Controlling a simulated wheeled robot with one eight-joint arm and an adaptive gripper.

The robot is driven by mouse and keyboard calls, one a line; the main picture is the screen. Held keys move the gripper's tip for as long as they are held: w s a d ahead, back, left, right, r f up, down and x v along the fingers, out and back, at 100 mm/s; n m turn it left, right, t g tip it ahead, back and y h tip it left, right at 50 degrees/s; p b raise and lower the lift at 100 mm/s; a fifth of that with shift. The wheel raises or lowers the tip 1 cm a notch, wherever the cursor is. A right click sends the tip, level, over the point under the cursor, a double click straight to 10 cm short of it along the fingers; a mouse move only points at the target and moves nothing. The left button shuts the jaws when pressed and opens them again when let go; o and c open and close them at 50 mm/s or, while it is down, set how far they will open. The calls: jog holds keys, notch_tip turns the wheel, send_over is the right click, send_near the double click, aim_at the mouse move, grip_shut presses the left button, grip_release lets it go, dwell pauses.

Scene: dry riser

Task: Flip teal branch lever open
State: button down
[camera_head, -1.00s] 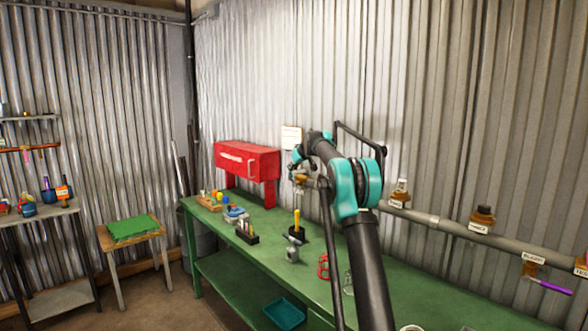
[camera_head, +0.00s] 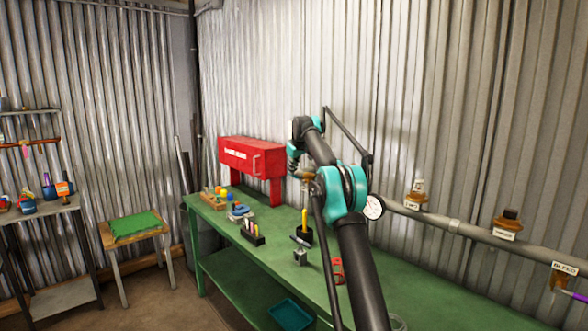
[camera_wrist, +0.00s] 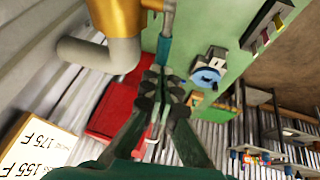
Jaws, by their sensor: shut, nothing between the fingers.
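In the wrist view, the teal lever (camera_wrist: 165,42) extends from beside a brass valve body (camera_wrist: 120,14) at the top of the picture towards my fingertips. My gripper (camera_wrist: 160,80) is shut and holds nothing. Its dark fingertips are at the lever's free end; I cannot tell whether they touch it. A grey pipe elbow (camera_wrist: 105,55) joins the brass body. In the head view, a brass fitting (camera_head: 308,176) shows beside my arm, which hides my fingertips and the lever.
A red box (camera_head: 250,158) stands on legs on the green workbench (camera_head: 400,290); it also shows behind my gripper in the wrist view (camera_wrist: 108,105). A temperature card (camera_wrist: 38,150) is at lower left there. A pipe with labelled valves (camera_head: 440,222) runs along the wall to the right.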

jog(key=shift+w+a+f, duration=0.25)
jog(key=shift+w+f, duration=0.1)
jog(key=shift+f, duration=0.2)
dwell(0.4)
jog(key=v, duration=1.2)
jog(key=shift+s+f, duration=0.1)
jog(key=shift+s, duration=0.05)
jog(key=s+d+f+m, duration=0.2)
jog(key=s+f, duration=1)
jog(key=s, duration=0.8)
jog(key=s+d+f+m+g+h, duration=0.1)
jog(key=s+d+f+m, duration=0.1)
jog(key=s+f, duration=1)
jog(key=s+d+f+m, duration=0.2)
jog(key=s+f, duration=1.1)
jog(key=s, duration=1.6)
jog(key=shift+d+m+g, duration=0.3)
jog(key=shift+d, duration=0.6)
